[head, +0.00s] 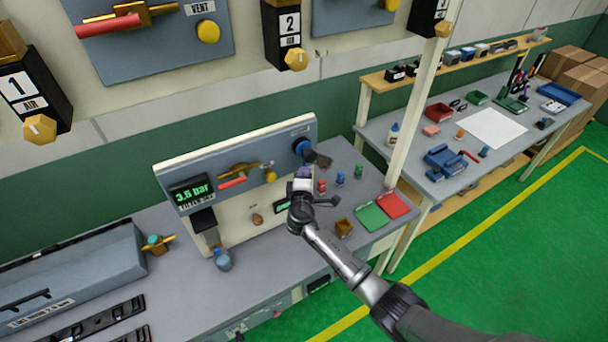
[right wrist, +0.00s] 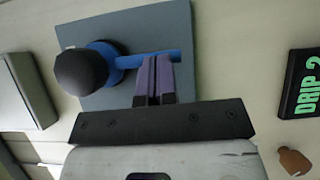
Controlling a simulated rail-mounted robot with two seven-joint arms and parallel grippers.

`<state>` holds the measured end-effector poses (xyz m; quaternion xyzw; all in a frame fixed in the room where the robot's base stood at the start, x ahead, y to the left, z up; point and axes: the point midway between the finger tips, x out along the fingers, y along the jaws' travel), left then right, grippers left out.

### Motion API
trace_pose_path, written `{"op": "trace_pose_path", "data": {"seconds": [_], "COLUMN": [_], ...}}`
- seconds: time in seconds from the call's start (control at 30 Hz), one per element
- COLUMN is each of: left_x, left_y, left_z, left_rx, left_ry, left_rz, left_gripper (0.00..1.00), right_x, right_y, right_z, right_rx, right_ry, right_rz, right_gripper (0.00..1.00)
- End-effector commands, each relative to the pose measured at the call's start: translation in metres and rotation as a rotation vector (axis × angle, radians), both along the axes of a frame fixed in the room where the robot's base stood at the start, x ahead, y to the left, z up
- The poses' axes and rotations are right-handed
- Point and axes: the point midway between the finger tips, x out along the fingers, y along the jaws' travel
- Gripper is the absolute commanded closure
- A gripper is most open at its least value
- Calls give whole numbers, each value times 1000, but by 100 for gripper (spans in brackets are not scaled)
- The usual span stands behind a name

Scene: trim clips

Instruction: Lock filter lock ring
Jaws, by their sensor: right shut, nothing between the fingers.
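The blue filter lock ring (head: 301,147) is at the right end of the grey upright panel. In the right wrist view the blue ring (right wrist: 119,64) sits around the base of a dark round body (right wrist: 80,73). A straight blue lever (right wrist: 136,59) runs from it to the right in that view. My right gripper (head: 303,172) is just below the ring in the head view. Its purple fingers (right wrist: 155,64) are shut together with nothing between them. Their tips overlap the lever in the picture; I cannot tell whether they touch it. My left gripper is out of view.
The DRIP 2 display (right wrist: 306,84) and a brown knob (right wrist: 293,161) are near the gripper. The panel also carries a pressure display (head: 190,192) and a brass valve with a red handle (head: 233,182).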

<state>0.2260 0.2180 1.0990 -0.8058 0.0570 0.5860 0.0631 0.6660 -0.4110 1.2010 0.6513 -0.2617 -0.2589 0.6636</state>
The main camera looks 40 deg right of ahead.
Motion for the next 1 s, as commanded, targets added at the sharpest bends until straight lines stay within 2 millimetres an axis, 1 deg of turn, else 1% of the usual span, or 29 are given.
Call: {"op": "trace_pose_path", "data": {"seconds": [0.03, 0.33, 0.47, 0.67, 0.8, 1.0], "left_x": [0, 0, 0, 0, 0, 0], "left_y": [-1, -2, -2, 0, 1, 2], "left_z": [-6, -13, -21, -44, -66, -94], "left_rx": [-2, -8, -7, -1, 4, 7], "left_ry": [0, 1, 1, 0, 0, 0], "left_rz": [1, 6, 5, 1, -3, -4], "left_gripper": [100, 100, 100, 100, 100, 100], "right_x": [0, -1, -2, -3, -5, -7], "right_y": [-1, -5, -8, -17, -26, -40], "right_z": [-4, -3, -5, -9, -10, -6], "right_rx": [-13, -68, -105, -218, -341, -531], "right_ry": [2, 11, 17, 34, 54, 86], "right_rz": [0, 0, 0, -1, -1, -2], "right_gripper": [100, 100, 100, 100, 100, 100]}}
